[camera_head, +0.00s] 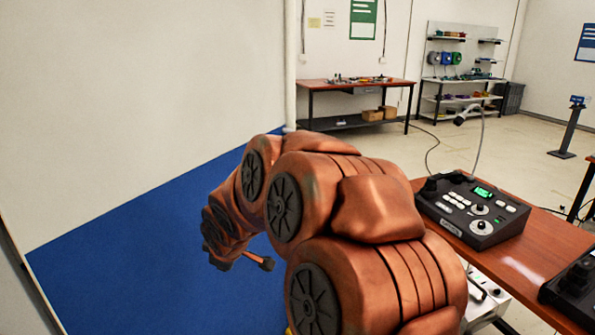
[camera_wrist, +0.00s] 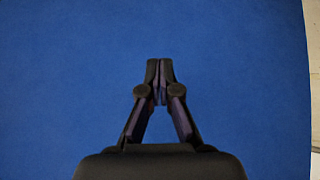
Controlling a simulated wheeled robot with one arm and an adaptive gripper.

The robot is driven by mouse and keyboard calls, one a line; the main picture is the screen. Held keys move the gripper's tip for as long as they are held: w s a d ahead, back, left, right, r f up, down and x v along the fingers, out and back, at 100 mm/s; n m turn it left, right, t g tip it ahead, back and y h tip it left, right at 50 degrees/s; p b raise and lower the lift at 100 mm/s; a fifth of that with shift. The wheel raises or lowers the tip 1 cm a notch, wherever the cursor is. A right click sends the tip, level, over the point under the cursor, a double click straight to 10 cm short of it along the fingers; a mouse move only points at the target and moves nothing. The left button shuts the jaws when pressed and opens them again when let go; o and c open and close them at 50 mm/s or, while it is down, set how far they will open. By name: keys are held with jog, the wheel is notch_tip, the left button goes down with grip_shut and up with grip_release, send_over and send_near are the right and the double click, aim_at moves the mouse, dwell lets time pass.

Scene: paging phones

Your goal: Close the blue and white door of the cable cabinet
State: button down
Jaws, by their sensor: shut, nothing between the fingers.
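The cabinet door is a large panel, white above (camera_head: 150,100) and blue below (camera_head: 130,260), filling the left of the head view. Its blue part (camera_wrist: 60,80) fills nearly all of the wrist view, with an edge at the far right. My gripper (camera_wrist: 160,68) faces this blue surface with its fingertips together and nothing between them. I cannot tell whether the tips touch the door. In the head view my arm crosses in front of the door and mostly hides my gripper. The cabinet's inside is not visible.
A wooden table with a control console (camera_head: 472,207) stands close on the right, with another dark device (camera_head: 572,285) at its edge. A workbench (camera_head: 358,86) and a shelf rack (camera_head: 460,75) stand at the back. Pale floor (camera_head: 510,150) is open between them.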

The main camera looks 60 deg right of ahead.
jog(key=w+d+r+n+t+h, duration=0.2)
jog(key=w+d+t, duration=0.15)
jog(key=d, duration=0.95)
jog(key=s+d+r+n+t+h+p, duration=0.1)
jog(key=s+d+r+n+t+h, duration=0.3)
jog(key=d, duration=0.7)
jog(key=s+d+r+n+t+y, duration=0.1)
jog(key=s+d+n+t, duration=0.3)
jog(key=d, duration=0.6)
jog(key=w+d+m+g+p, duration=0.1)
jog(key=w+d+p, duration=0.4)
jog(key=w, duration=0.5)
jog(key=shift+d+m, duration=0.55)
jog(key=shift+m, duration=0.05)
jog(key=shift+w+r+g, duration=0.1)
jog(key=shift+w+g, duration=0.05)
jog(key=shift+g, duration=0.1)
